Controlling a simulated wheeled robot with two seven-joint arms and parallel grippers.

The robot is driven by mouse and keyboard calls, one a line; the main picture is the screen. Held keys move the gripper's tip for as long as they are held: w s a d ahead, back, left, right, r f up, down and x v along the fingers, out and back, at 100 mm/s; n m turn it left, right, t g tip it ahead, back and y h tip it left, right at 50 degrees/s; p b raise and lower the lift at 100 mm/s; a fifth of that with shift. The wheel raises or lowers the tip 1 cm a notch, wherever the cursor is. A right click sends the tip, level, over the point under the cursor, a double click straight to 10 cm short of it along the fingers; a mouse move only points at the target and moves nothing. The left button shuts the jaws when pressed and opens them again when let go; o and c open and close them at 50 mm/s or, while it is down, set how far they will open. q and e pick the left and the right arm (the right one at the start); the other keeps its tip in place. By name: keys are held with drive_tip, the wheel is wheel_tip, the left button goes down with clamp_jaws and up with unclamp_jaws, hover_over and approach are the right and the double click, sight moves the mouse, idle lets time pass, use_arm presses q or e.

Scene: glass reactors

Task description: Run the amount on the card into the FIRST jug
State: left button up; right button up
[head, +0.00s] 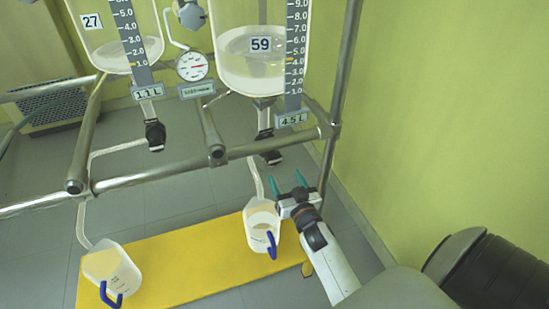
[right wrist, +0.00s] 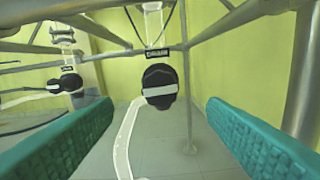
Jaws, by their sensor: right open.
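Two glass vessels hang in the frame: vessel 27 (head: 112,45) at left, nearly empty, its display (head: 148,92) reading 1.1 L, and vessel 59 (head: 250,75) at right, part filled, its display (head: 291,119) reading 4.5 L. Black drain valves sit below, a left one (head: 154,135) and a right one (head: 271,157). My right gripper (head: 290,183) is open and empty, just below the right valve. In the right wrist view a black handle with a white bar (right wrist: 160,97) lies ahead between the teal fingers, untouched. Two blue-handled jugs, left (head: 108,265) and right (head: 260,218), stand under tubes. No card is identifiable.
A yellow platform (head: 180,270) carries both jugs. Metal rails (head: 140,178) cross before the vessels, and an upright post (head: 343,85) stands close to the right. A round gauge (head: 191,66) hangs between the vessels. A green wall (head: 440,120) bounds the right side.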

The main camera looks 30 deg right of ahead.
sight(275, 161)
drive_tip(key=b+x, duration=0.1)
drive_tip(key=x, duration=0.8)
drive_tip(key=shift+w+d+b, duration=0.15)
drive_tip(key=shift+w+b, duration=0.15)
drive_tip(key=shift+w, duration=0.2)
use_arm(q)
wheel_tip(275, 161, up, 6)
drive_tip(key=shift+s+a, duration=0.15)
drive_tip(key=shift+s, duration=0.3)
drive_tip(key=shift+r, duration=0.1)
use_arm(e)
drive_tip(key=c, duration=1)
drive_tip(key=shift+n, duration=0.3)
drive_tip(key=shift+n, duration=1.2)
use_arm(q)
drive_tip(key=shift+p+x, duration=0.35)
drive_tip(key=shift+x, duration=0.85)
use_arm(e)
drive_tip(key=shift+n, duration=1.4)
